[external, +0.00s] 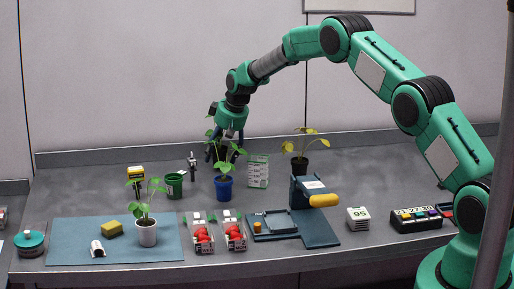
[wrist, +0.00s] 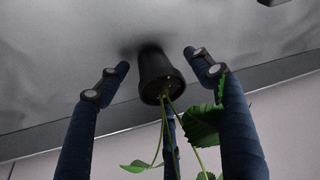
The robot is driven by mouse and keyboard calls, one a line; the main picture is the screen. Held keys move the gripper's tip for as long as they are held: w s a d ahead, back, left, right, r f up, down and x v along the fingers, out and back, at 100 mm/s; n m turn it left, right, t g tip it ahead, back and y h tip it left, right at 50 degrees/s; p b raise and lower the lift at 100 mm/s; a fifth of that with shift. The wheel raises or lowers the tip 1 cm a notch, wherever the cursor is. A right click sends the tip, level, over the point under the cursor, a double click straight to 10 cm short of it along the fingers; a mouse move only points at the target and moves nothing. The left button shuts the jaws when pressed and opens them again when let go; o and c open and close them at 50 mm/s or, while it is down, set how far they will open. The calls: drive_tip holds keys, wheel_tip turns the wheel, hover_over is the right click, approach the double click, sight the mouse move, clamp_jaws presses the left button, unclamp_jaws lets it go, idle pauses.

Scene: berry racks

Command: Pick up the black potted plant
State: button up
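In the wrist view, which is upside down, a black pot (wrist: 160,75) with thin green stems and green leaves (wrist: 202,124) stands on the grey table. My gripper (wrist: 156,60) is open, with blue fingers on either side of the pot and gaps visible between. Another finger shows partly behind the stems. Another black pot (external: 300,165) with yellowish leaves stands farther right, apart from my gripper.
A green cup (external: 174,185), a small metal item (external: 192,165) and a white-green card (external: 258,171) stand nearby. A white potted plant (external: 147,232) stands on a blue mat (external: 75,235). Red berry boxes (external: 235,235) and a dark blue stand (external: 312,228) are in front.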

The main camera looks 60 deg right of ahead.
sight(220, 148)
drive_tip(key=c, duration=1.1)
drive_tip(key=shift+r, duration=0.15)
drive_tip(key=shift+c, duration=0.2)
wheel_tip(220, 148, up, 10)
drive_tip(key=shift+f+p, duration=0.1)
drive_tip(key=shift+p, duration=0.55)
